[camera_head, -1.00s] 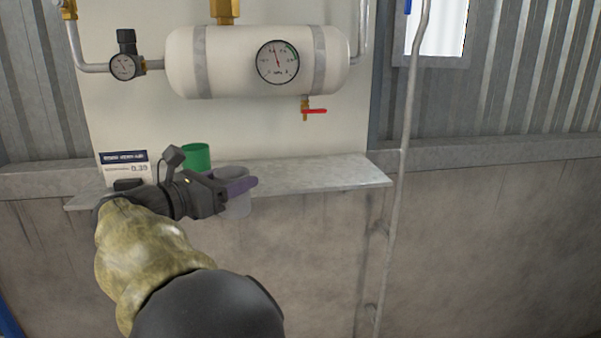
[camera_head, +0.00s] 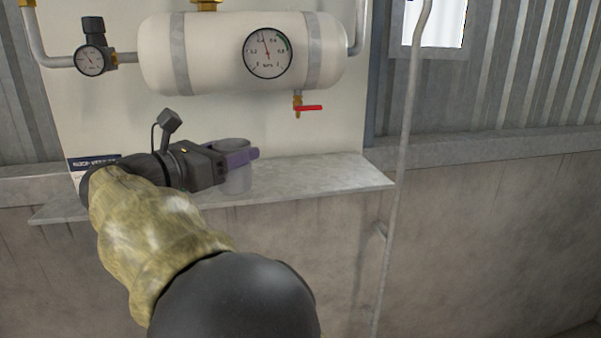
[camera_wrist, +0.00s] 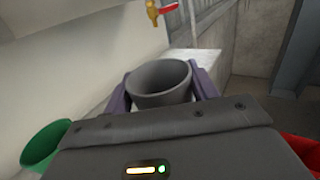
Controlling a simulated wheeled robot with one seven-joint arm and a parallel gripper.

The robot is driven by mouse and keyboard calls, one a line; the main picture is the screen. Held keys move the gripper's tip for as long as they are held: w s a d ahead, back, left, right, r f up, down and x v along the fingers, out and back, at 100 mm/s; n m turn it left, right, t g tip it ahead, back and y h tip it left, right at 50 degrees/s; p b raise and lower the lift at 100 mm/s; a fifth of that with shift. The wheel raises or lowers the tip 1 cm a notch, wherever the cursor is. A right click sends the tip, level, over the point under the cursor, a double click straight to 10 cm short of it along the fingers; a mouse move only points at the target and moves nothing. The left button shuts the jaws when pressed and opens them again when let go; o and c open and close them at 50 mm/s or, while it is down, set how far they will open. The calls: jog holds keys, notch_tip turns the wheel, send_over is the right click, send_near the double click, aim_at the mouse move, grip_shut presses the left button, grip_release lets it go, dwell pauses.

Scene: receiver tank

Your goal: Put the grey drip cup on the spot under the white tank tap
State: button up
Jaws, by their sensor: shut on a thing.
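The grey drip cup (camera_head: 236,181) is upright between the purple fingers of my gripper (camera_head: 243,157), which is shut on it. In the wrist view the cup (camera_wrist: 160,84) shows its open, empty-looking mouth between the two fingers. In the head view the cup is in front of or over the shelf; I cannot tell whether its base touches. The white tank (camera_head: 215,50) is on the wall above. Its brass tap (camera_head: 298,107) with a red handle hangs right of and above the cup. The spot under the tap is on the shelf's right part, with no marking visible.
The grey shelf (camera_head: 330,176) is clear on its right side. A green cup (camera_wrist: 45,145) stands to the left in the wrist view; my arm hides it in the head view. A pressure gauge (camera_head: 90,61) is on the left pipe. A vertical pipe (camera_head: 405,130) runs past the shelf's right end.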

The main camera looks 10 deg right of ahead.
jog(key=shift+d+r, duration=0.1)
jog(key=p+x, duration=0.4)
jog(key=x, duration=1.2)
jog(key=shift+w+p, duration=0.2)
jog(key=shift+p, duration=0.2)
